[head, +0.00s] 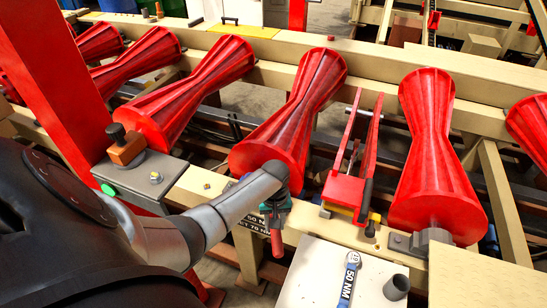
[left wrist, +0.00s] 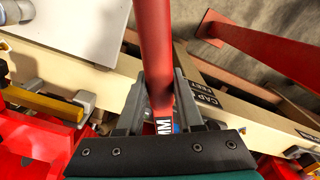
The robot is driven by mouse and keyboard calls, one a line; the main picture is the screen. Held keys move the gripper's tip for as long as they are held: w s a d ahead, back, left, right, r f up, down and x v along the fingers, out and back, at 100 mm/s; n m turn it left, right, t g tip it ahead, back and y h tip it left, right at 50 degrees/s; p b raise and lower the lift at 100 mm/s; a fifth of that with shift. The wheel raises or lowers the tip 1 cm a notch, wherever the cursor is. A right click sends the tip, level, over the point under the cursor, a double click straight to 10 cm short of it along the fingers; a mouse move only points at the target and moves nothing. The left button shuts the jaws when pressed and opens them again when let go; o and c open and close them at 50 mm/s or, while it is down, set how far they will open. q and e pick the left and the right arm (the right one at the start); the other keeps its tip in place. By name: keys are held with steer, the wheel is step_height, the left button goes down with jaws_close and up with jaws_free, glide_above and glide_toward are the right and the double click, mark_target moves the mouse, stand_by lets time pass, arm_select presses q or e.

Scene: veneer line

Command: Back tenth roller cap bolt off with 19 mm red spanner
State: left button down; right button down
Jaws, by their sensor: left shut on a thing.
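My left gripper (head: 273,206) is over the near beam, at the near end of the middle red roller (head: 277,140). It is shut on the red spanner (head: 277,243), whose red handle sticks out toward the camera. In the left wrist view the red spanner (left wrist: 153,45) runs between the two fingers of the left gripper (left wrist: 158,103), with part of a label reading "MM". The spanner's head, the roller's cap and its bolt are hidden behind my arm and gripper. My right gripper is not in view.
A red forked frame (head: 345,188) stands right of the gripper. A control box with a green button (head: 108,189) and a red post (head: 55,90) are left.

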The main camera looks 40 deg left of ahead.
arm_select(q)
steer(key=shift+s+a+r+m+p, duration=0.2)
steer(key=shift+s+a+m+p, duration=0.05)
steer(key=shift+a+m+p, duration=0.1)
steer(key=shift+s+a+f+m, duration=0.15)
steer(key=shift+s+a+m, duration=0.05)
steer(key=shift+a+m, duration=0.05)
